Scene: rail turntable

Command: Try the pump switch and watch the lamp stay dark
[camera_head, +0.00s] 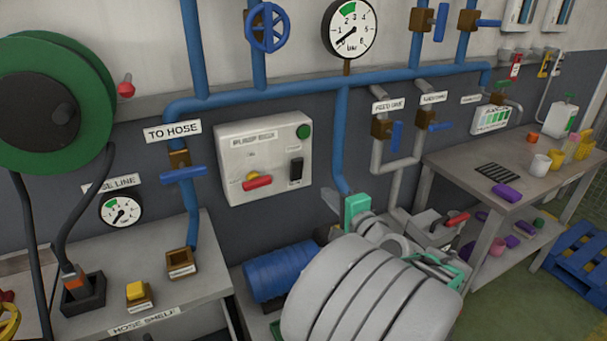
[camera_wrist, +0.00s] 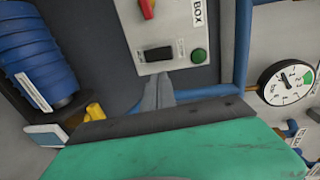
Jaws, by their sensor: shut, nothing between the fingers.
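The pale switch box (camera_head: 229,173) hangs on the wall. Its black pump switch (camera_head: 295,170) is at the right side, and a round green lamp (camera_head: 304,131) sits above it, dull with no visible glow. In the wrist view the box is turned, with the switch (camera_wrist: 158,53) and lamp (camera_wrist: 198,56) just beyond my fingertips. My gripper (camera_head: 331,200) is shut and empty, below and right of the box, apparently short of the switch. The switch's set position cannot be told.
A blue pipe (camera_head: 343,140) runs down close right of the box. A blue ribbed drum (camera_head: 281,270) lies below it. The hose shelf (camera_head: 200,288) is at left and a workbench (camera_head: 455,165) at right. Wall between box and gripper is clear.

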